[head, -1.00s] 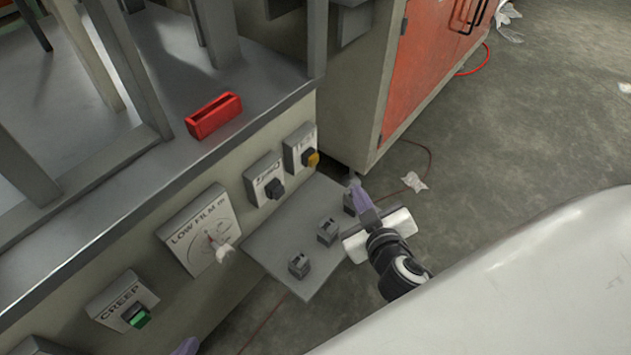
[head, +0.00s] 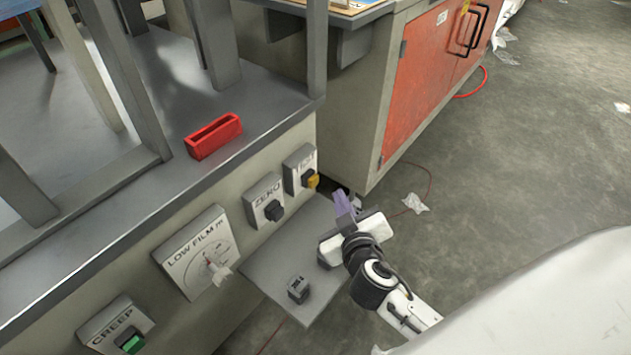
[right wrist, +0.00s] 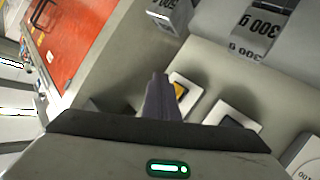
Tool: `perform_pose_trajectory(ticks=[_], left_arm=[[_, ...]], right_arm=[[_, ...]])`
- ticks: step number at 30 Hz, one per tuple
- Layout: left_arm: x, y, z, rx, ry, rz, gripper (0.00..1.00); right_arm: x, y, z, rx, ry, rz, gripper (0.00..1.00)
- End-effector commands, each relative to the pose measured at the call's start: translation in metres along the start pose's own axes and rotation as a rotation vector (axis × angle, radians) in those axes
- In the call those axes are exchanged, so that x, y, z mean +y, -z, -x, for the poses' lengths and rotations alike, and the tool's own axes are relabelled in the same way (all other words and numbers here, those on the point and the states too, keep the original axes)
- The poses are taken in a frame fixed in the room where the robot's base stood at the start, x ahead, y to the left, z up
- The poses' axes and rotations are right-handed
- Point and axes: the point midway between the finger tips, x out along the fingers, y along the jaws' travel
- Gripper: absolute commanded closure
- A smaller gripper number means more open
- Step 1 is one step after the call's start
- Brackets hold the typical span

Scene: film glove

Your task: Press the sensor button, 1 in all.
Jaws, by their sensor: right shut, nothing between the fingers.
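A yellow button (head: 312,180) sits on a grey plate on the machine's front panel; its label is too small to read surely. It also shows in the right wrist view (right wrist: 180,92), partly behind my fingers. To its left is a dark button (head: 274,211) on a plate marked ZERO. A green button (head: 133,344) on a plate marked CREEP is lower left. I cannot read the word "sensor" on any plate. My right gripper (head: 343,204) is shut and empty, right of the yellow button and apart from it in the head view. My left gripper is out of view.
A LOW FILM dial (head: 204,258) is on the panel. A grey shelf (head: 272,272) juts out below, bearing a small weight (head: 298,289); my gripper hides part of it. A red holder (head: 213,136) lies on the machine top. An orange-doored cabinet (head: 415,85) stands behind.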

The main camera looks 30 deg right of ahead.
Motion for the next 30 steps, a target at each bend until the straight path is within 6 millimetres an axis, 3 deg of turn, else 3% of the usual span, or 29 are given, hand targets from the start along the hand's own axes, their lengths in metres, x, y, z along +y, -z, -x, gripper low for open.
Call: perform_pose_trajectory(ticks=[9,30], left_arm=[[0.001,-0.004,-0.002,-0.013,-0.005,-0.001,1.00],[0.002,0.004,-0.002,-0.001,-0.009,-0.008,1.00]], right_arm=[[-0.016,0.016,-0.022,0.000,-0.001,-0.001,1.00],[-0.018,0.018,-0.024,0.000,0.000,0.001,1.00]])
